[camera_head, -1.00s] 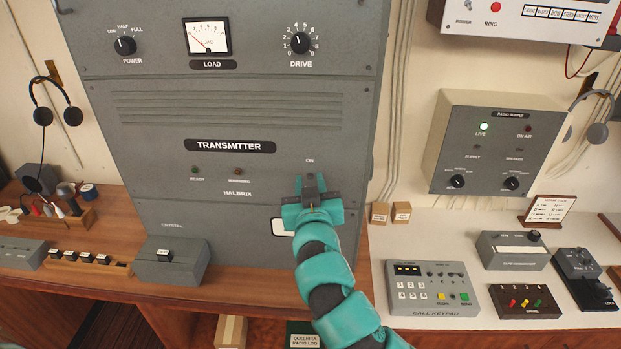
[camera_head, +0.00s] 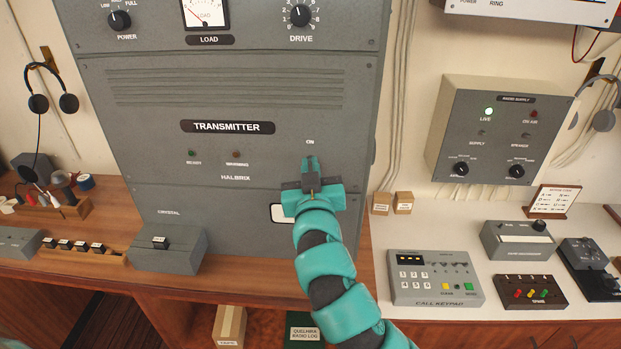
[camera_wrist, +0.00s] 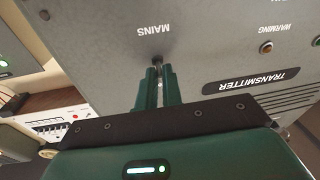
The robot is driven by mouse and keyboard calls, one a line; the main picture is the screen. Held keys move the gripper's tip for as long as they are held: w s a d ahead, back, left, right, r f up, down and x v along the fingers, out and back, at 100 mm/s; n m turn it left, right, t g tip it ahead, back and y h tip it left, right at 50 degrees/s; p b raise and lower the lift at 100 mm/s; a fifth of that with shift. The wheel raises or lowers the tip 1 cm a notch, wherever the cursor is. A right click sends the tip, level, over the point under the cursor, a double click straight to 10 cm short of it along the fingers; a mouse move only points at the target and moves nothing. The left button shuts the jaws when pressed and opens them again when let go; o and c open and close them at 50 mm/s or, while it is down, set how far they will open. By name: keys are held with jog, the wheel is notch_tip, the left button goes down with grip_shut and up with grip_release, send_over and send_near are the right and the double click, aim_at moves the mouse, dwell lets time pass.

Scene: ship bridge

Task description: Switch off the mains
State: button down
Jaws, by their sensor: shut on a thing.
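The grey transmitter cabinet (camera_head: 290,100) fills the middle of the head view. My teal gripper (camera_head: 310,162) is at its lower right, just below the "ON" label (camera_head: 310,142). In the wrist view, which is upside down, the fingers of my gripper (camera_wrist: 160,75) are closed around the small mains switch lever (camera_wrist: 157,60) beside the "MAINS" label (camera_wrist: 154,30). Only the lever's base end shows; the fingers hide the rest, so its exact position is unclear. In the head view my gripper covers the lever and the "MAINS" label.
A crystal box (camera_head: 168,248) stands on the wooden desk below. A call keypad (camera_head: 435,278) and radio supply box (camera_head: 500,130), its live lamp lit, are at the right.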

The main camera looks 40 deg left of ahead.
aim_at(309, 161)
jog(key=f+t+y+b, duration=0.1)
jog(key=y+b, duration=0.1)
jog(key=b, duration=0.7)
jog(key=f+n+t+y+b, duration=0.1)
jog(key=t+y+b, duration=0.1)
jog(key=b, duration=0.8)
jog(key=f+t+y+b, duration=0.1)
jog(key=t+y+b, duration=0.1)
jog(key=b, duration=0.7)
jog(key=shift+w+a+f+n+b, duration=0.1)
jog(key=shift+w+f+n+b, duration=0.1)
jog(key=shift+w+n+b, duration=0.15)
jog(key=shift+b, duration=0.75)
jog(key=shift+r+n+t+y+b, duration=0.25)
jog(key=shift+t+y+b, duration=0.05)
jog(key=shift+y+b, duration=0.25)
jog(key=c, duration=1.6)
grip_release()
jog(key=shift+o, duration=0.2)
jog(key=shift+a, duration=0.1)
jog(key=shift+f, duration=0.1)
jog(key=v, duration=1.7)
jog(key=shift+s, duration=0.2)
